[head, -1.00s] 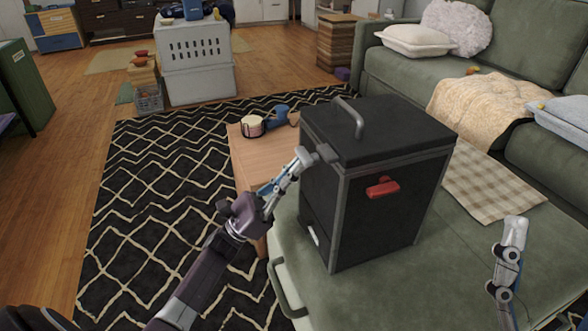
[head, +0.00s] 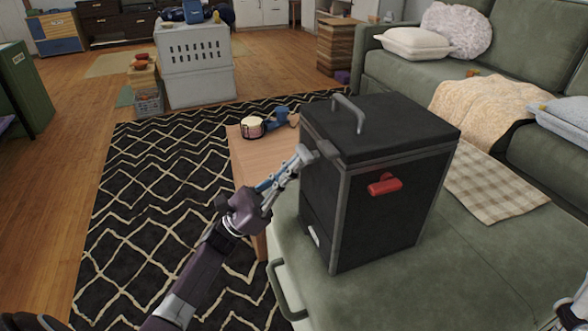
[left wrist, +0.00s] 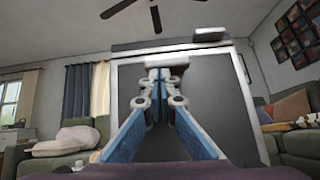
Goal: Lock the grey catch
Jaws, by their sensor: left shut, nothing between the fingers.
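A black box (head: 385,215) with grey edges stands upright on a green padded surface. Its black lid (head: 400,125) is down and has a grey handle on top. The grey catch (head: 328,149) is on the box's left face, just under the lid; its exact position is hard to tell. A red catch (head: 384,184) is on the right face. My left gripper (head: 304,154) is shut and empty, its tips at or very close to the grey catch. In the left wrist view its fingers (left wrist: 160,76) meet in front of the dark box face. My right gripper (head: 572,308) is cut off at the right edge.
A wooden table (head: 250,160) behind the box holds a round item and a blue item. A green sofa (head: 400,86) with cushions and a blanket is at the back right. A checked cloth (head: 490,185) lies right of the box. The patterned rug (head: 150,190) at left is clear.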

